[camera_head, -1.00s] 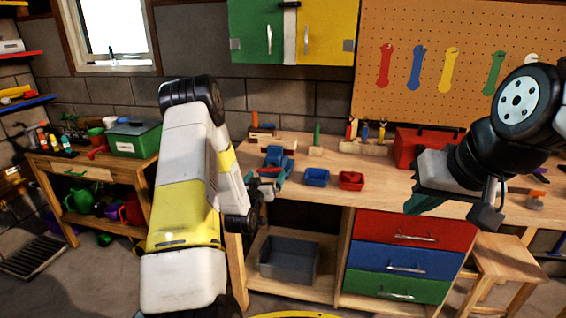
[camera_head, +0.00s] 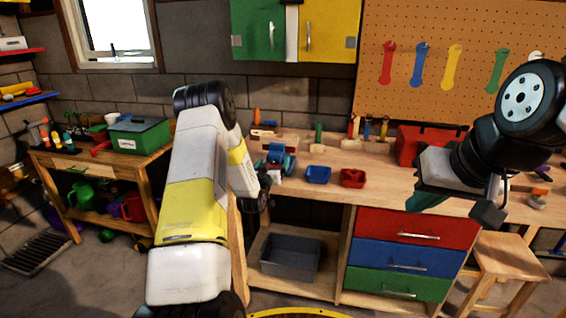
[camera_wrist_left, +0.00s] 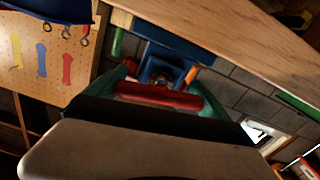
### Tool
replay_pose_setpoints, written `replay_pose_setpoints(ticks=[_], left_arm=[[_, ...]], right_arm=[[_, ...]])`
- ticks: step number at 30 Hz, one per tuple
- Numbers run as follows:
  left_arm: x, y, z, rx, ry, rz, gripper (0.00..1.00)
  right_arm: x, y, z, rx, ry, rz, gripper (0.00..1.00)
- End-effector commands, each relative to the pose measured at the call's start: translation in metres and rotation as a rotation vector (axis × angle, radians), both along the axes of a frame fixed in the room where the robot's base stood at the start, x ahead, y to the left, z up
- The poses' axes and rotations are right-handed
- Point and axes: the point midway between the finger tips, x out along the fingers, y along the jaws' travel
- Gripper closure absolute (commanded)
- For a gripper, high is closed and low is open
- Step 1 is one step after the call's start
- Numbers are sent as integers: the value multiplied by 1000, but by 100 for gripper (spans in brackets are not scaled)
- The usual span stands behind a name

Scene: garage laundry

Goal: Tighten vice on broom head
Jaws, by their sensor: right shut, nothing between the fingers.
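A blue vice (camera_head: 280,158) stands on the workbench's left end. In the left wrist view, its blue body (camera_wrist_left: 170,65) fills the upper middle, with a red bar (camera_wrist_left: 160,96) in front. My left gripper (camera_head: 268,179) is at the front of the vice. In the left wrist view its teal fingers (camera_wrist_left: 165,100) stand apart, one at each end of the red bar; whether they press on it is unclear. I cannot make out a broom head. My right gripper (camera_head: 422,200) is shut and empty above the right part of the bench.
A blue bin (camera_head: 318,175) and a red bin (camera_head: 352,178) stand right of the vice. A red toolbox (camera_head: 412,146) is further back. A grey crate (camera_head: 291,256) sits on the shelf below. A wooden stool (camera_head: 500,259) stands at the right.

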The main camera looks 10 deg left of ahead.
Motion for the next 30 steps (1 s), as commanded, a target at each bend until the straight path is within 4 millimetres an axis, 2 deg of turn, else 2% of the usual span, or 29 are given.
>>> replay_pose_setpoints(ticks=[1,5,15,23,24,30], left_arm=[[0,0,0,0,0,0,26],[0,0,0,0,0,0,50],[0,-1,0,188,-6,0,50],[0,-1,0,194,-6,1,50],[0,0,0,194,-6,1,1],[0,0,0,193,-6,1,0]], right_arm=[[0,0,0,0,0,0,100],[0,0,0,0,0,0,100],[0,0,0,0,0,0,100],[0,0,0,0,0,0,100],[0,0,0,0,0,0,100],[0,0,0,0,0,0,100]])
